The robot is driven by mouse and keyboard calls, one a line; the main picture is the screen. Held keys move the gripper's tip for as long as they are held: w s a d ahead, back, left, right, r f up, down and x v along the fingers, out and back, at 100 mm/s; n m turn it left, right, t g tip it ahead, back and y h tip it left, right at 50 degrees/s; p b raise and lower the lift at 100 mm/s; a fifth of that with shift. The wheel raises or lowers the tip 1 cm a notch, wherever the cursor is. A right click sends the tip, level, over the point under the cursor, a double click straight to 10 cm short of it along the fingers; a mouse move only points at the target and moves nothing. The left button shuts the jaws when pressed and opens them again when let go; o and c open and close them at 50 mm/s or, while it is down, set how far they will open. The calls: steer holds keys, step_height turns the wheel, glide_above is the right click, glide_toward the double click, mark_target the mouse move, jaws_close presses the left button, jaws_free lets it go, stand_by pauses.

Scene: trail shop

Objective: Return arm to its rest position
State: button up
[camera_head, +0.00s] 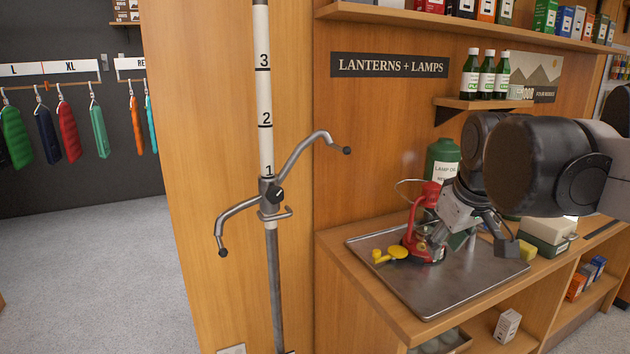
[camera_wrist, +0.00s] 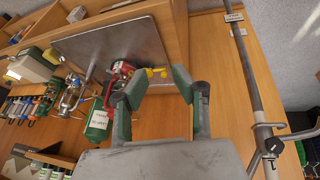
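My gripper (camera_head: 468,243) is over the metal tray on the counter, at the right of the head view, with its fingers pointing down. Its fingers are spread apart. In the wrist view my gripper (camera_wrist: 156,86) shows nothing held between its green and grey fingers. A red lantern (camera_head: 410,246) with a yellow part (camera_head: 390,255) stands on the tray beside the fingers, partly hidden by them. In the wrist view the red lantern (camera_wrist: 120,68) is beyond the left finger. I cannot tell whether the finger touches it.
The metal tray (camera_head: 375,272) lies on the wooden counter. A green lamp oil bottle (camera_head: 441,157) stands behind my gripper. A small shelf (camera_head: 480,103) with green bottles is above. A numbered pole (camera_head: 263,100) with a crank stands left. Boxes (camera_head: 548,233) sit at the right.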

steer(key=s+a+f+m+t, duration=0.1)
steer(key=s+f+m, duration=0.1)
steer(key=s+f, duration=0.4)
steer(key=s+a+f+m+t, duration=0.1)
steer(key=s+a+f, duration=0.1)
steer(key=s+f, duration=0.4)
steer(key=s, duration=0.3)
steer(key=shift+s+a+m, duration=0.3)
steer(key=shift+m, duration=0.1)
